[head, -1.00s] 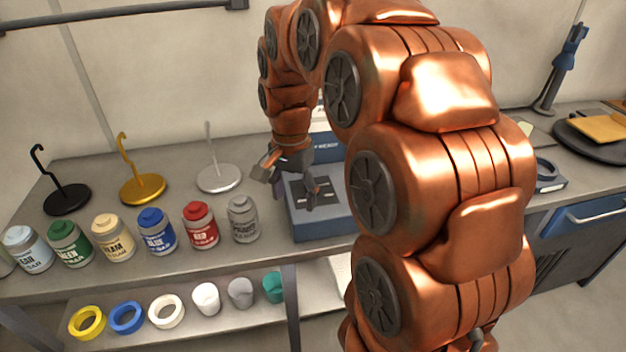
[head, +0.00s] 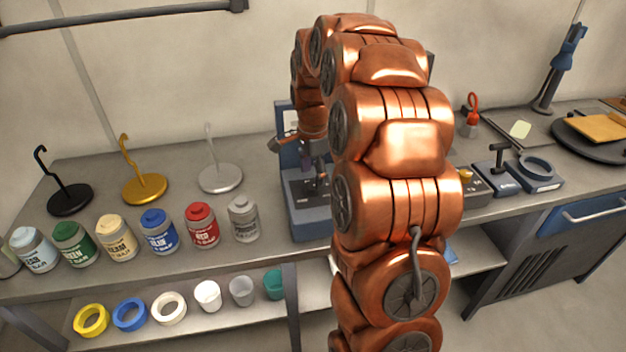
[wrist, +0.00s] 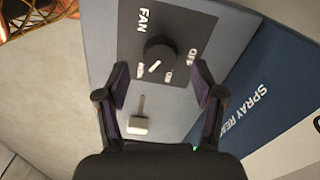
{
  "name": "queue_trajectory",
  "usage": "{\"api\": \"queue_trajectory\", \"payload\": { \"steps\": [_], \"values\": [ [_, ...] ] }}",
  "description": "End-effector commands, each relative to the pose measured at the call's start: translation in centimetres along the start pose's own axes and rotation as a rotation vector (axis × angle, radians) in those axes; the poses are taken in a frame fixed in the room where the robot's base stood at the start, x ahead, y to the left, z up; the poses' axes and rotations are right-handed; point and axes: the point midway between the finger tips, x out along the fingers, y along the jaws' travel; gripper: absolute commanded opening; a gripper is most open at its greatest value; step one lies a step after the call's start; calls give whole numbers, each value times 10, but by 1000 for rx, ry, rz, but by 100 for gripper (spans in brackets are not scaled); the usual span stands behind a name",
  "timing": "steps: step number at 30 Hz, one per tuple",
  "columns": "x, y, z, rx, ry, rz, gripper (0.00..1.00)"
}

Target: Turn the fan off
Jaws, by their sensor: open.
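The fan knob (wrist: 160,57) is round and black with a white pointer mark. It sits on a dark panel (wrist: 187,25) lettered FAN, with small OFF and ON labels beside it. The pointer slants toward the lower left in the wrist view; which label it matches is unclear. My gripper (wrist: 160,75) is open, with one finger on each side just below the knob, and nothing is between the fingers. In the head view my gripper (head: 320,178) is over the blue-grey control box (head: 312,226), partly hidden by my arm.
A small lever with a pale end (wrist: 138,124) stands below the knob in the wrist view. A blue SPRAY sign (wrist: 262,95) rises beside the panel. Several paint jars, including a grey one (head: 244,219), stand left of the box. A silver stand (head: 220,179) is behind them.

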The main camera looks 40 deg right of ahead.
Motion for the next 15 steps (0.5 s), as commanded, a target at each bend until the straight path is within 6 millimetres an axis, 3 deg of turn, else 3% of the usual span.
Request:
{"api": "queue_trajectory", "payload": {
  "steps": [7,15],
  "values": [
    [25,1,0,-1,-1,2,68],
    [33,0,0,-1,0,-3,68]
  ]
}}
